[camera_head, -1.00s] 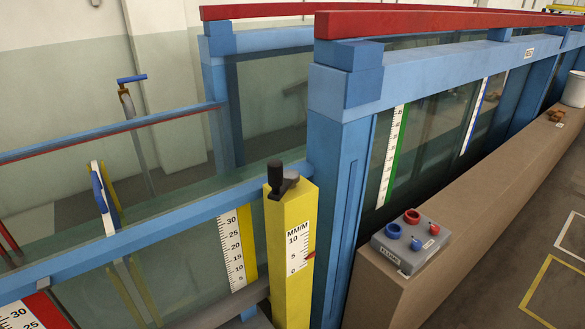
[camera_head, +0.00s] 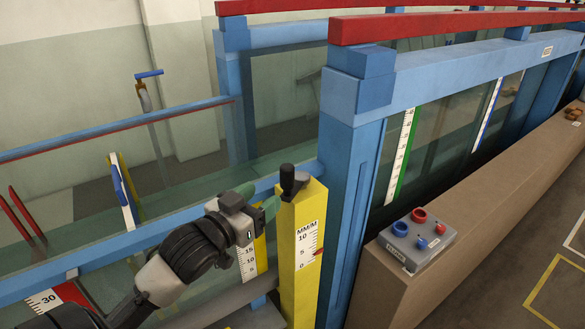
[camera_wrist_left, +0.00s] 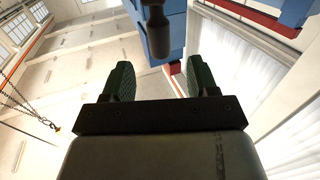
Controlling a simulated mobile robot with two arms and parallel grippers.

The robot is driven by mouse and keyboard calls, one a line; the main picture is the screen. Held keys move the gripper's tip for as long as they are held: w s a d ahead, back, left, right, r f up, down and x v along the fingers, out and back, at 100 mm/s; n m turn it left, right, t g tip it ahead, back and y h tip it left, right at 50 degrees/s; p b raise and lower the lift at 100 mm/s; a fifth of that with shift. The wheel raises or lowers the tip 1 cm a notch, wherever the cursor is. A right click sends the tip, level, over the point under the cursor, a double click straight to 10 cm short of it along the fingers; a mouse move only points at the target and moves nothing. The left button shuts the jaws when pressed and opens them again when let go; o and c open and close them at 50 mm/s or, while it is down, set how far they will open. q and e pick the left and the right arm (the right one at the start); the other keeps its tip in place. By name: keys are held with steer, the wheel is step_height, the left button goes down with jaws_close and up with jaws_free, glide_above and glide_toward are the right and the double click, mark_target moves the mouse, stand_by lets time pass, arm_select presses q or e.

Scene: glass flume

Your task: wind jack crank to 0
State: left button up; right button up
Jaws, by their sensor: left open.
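The jack crank (camera_head: 291,181) is a black arm with an upright knob on top of the yellow post (camera_head: 298,290). The post's MM/M scale (camera_head: 307,245) has a red pointer (camera_head: 319,252), which seems to stand between 0 and 5; the exact reading is too small to tell. My left gripper (camera_head: 268,203) is just left of the crank, its green fingers pointing at it. In the left wrist view the gripper (camera_wrist_left: 161,75) is open and empty, and the crank knob (camera_wrist_left: 155,32) hangs in from the top edge, beyond the gap between the fingers. My right gripper is not in view.
The blue flume frame (camera_head: 352,150) stands right behind the post. A grey control box (camera_head: 418,241) with red and blue knobs sits on a brown ledge (camera_head: 400,295) at right. A blue rail (camera_head: 110,258) runs past my left arm. Open floor lies far right.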

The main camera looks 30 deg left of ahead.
mark_target(282, 180)
arm_select(q)
steer(key=w, duration=0.3)
steer(key=w+p, duration=0.1)
steer(key=w, duration=0.2)
steer(key=w+p, duration=0.1)
steer(key=w, duration=0.2)
steer(key=shift+w+d+r, duration=0.2)
steer(key=shift+w+d, duration=0.1)
steer(key=shift+d, duration=0.05)
steer(key=shift+w+f+p, duration=0.1)
steer(key=shift+w+p, duration=0.25)
steer(key=shift+w, duration=0.2)
jaws_close()
